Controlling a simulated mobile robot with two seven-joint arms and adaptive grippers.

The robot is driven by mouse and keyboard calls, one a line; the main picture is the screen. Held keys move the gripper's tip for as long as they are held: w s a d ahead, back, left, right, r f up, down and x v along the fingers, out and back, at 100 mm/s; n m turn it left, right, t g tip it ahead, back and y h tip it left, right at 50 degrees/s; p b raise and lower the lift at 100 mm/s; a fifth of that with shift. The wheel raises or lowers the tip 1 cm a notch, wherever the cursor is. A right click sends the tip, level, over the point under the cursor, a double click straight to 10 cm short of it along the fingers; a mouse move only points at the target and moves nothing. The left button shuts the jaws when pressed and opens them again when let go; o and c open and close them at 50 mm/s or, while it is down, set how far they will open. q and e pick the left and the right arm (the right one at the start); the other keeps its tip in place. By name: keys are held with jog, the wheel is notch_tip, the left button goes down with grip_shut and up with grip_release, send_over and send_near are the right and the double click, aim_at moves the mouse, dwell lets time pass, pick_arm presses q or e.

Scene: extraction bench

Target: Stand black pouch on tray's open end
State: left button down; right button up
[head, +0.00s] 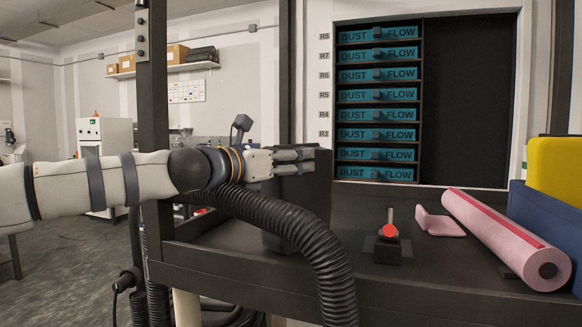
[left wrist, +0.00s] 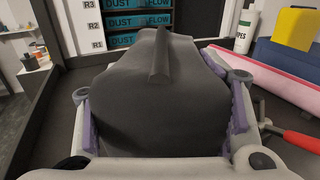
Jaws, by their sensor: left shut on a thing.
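The black pouch (head: 305,190) is a dark, soft-edged block with a raised ridge on top, seen close up in the left wrist view (left wrist: 150,105). My left gripper (head: 308,160) comes in from the left and is shut on the pouch's upper part. In the left wrist view its purple-padded fingers press on the pouch's two sides. The pouch is roughly upright over the left part of the dark bench (head: 450,268). Whether its base touches the surface cannot be told. I cannot make out a separate tray. My right gripper is not in view.
A red-knobbed device (head: 389,240), a small pink piece (head: 440,222) and a pink roll (head: 505,240) lie to the right. A black hose (head: 320,250) passes before the pouch. A dark post (head: 152,110) stands at left.

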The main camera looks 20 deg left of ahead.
pick_arm(q)
jog(key=shift+c, duration=1.8)
grip_release()
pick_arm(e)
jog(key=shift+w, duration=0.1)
pick_arm(q)
jog(key=shift+s, duration=0.15)
jog(key=p+v, duration=0.1)
jog(key=v, duration=1)
jog(key=shift+s+p, duration=0.35)
jog(key=shift+s, duration=0.05)
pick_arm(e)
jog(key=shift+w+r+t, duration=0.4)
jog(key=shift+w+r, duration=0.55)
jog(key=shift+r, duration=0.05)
pick_arm(q)
jog(key=shift+a, duration=0.15)
